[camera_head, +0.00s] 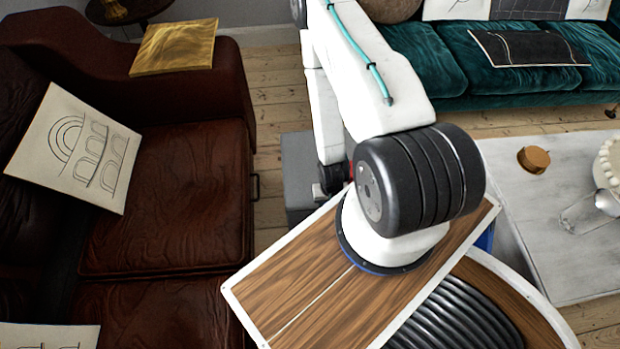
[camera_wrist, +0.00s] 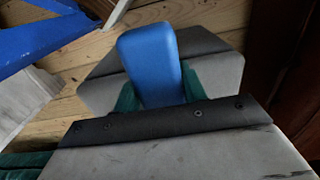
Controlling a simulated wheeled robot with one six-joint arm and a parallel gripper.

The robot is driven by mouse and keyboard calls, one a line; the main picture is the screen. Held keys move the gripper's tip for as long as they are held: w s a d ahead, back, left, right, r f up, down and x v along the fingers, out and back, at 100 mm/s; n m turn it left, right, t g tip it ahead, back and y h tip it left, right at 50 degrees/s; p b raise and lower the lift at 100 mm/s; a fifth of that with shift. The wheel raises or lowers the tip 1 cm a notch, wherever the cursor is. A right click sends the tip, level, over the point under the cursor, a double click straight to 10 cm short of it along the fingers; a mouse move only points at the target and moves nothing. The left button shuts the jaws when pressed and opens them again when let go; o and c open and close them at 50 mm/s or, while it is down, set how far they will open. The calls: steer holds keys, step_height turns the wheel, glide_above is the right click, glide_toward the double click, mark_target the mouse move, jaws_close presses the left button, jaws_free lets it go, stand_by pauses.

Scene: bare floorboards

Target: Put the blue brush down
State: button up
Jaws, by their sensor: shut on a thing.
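The blue brush (camera_wrist: 152,62) shows in the wrist view as a smooth, rounded blue piece. My gripper (camera_wrist: 158,92) is shut on it, with a green pad on either side of it. Bare floorboards show beyond the brush, and I see no surface touching it. The lower part of the brush is hidden by the gripper. In the head view the brush and gripper cannot be made out, as my arm covers that area.
A brown leather sofa (camera_head: 165,190) with cushions stands at left. A teal sofa (camera_head: 440,62) is at the back. A pale table (camera_head: 560,265) at right holds a small brown object (camera_head: 533,159), a clear glass item and a white beaded object. Its front part looks clear.

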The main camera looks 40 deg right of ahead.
steer(key=shift+w, duration=0.15)
glide_above(310, 178)
steer(key=s, duration=0.2)
steer(key=shift+w+a+f, duration=0.2)
steer(key=shift+a+f, duration=0.05)
steer(key=shift+f, duration=0.45)
steer(key=shift+w+d+f, duration=0.1)
steer(key=shift+w+d, duration=0.05)
steer(key=shift+w, duration=0.35)
steer(key=shift+w+d+f, duration=0.1)
steer(key=shift+w+d, duration=0.05)
steer(key=shift+w, duration=0.3)
steer(key=shift+s+f, duration=0.15)
steer(key=shift+f, duration=1.25)
steer(key=shift+f, duration=0.15)
steer(key=o, duration=1)
